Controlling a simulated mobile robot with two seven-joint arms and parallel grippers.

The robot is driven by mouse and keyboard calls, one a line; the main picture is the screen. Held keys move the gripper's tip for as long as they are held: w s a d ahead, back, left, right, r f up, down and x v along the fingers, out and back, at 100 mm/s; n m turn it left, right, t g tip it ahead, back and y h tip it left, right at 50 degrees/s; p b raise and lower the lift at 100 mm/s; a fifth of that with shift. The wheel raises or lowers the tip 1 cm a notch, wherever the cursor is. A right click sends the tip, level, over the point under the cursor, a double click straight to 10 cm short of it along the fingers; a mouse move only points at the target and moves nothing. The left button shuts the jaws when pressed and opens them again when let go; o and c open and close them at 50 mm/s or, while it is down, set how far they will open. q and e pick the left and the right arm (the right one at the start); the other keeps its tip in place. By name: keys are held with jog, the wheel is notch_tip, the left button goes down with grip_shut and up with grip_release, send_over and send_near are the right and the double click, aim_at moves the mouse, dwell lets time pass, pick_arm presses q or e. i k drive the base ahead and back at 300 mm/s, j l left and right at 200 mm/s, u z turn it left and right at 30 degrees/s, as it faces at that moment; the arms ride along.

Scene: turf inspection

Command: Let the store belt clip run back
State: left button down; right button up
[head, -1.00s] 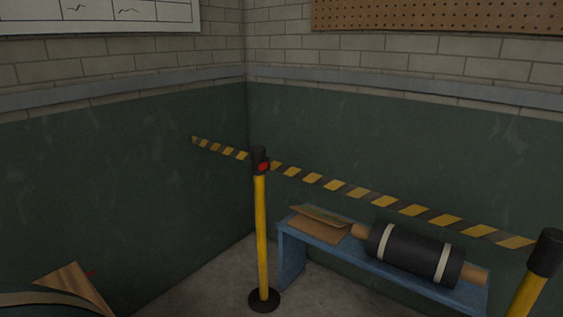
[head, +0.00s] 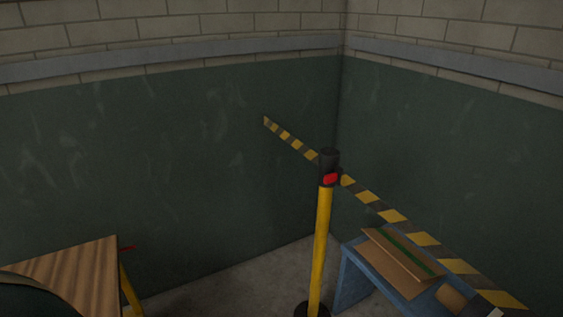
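A striped yellow-and-black belt (head: 393,216) runs from the green wall at the left, past a yellow post (head: 321,240) with a black head (head: 328,162), and down to the lower right. A red piece (head: 331,179) shows on the front of the post head, where the belt meets it; I cannot tell whether it is the store belt clip. The belt looks taut on both sides of the post. The belt's right end is out of frame. Neither of my grippers is in view.
A blue bench (head: 357,276) behind the belt holds an open cardboard folder (head: 400,262) with a green strip. Floor shows between stand and post.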

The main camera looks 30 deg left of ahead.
aim_at(335, 177)
jog(key=i+j, duration=0.15)
jog(key=i, duration=0.25)
jog(key=i+j, duration=0.2)
jog(key=i, duration=0.25)
jog(key=i+j, duration=0.15)
jog(key=i, duration=0.25)
jog(key=j+u, duration=0.05)
